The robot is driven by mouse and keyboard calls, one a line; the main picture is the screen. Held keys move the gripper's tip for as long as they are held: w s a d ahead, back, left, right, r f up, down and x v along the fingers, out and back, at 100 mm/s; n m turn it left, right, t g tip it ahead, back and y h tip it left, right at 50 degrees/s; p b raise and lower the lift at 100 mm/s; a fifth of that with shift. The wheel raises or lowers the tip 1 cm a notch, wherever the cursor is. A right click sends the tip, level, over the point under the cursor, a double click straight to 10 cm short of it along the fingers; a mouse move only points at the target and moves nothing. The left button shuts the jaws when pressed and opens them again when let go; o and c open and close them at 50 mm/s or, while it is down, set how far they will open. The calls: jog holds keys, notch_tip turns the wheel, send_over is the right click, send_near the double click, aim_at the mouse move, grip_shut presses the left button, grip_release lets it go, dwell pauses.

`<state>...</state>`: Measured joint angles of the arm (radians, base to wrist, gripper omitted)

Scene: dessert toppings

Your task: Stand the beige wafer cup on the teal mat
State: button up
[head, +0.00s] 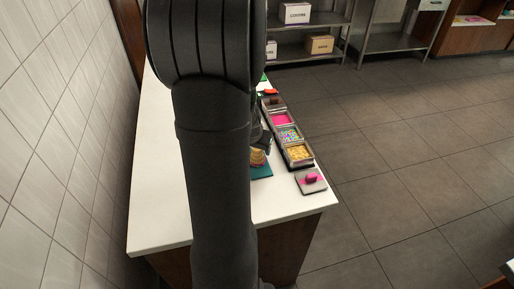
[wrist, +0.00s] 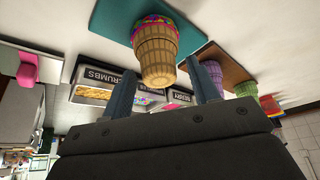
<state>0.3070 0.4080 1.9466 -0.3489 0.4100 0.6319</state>
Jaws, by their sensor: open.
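The beige wafer cup (wrist: 158,55) is at the teal mat (wrist: 108,22) in the wrist view, which looks upside down. Its wide end, with pink coating and coloured sprinkles, is toward the mat; its narrow end points away, so it appears rim-down. I cannot tell whether the rim touches the mat. My gripper (wrist: 165,84) is open, its fingers apart on either side of the narrow end, with visible gaps. In the head view my arm hides part of the beige wafer cup (head: 257,158) and the teal mat (head: 262,172).
A row of topping trays (head: 299,153) runs along the counter's right side. A small plate with a pink item (head: 312,180) is near the front right corner.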

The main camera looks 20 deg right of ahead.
jog(key=v, duration=1.1)
jog(key=shift+a+r, duration=0.2)
jog(key=shift+r, duration=0.15)
jog(key=shift+s+f, duration=0.15)
jog(key=x, duration=1.2)
jog(key=shift+d, duration=0.1)
jog(key=shift+r, duration=0.6)
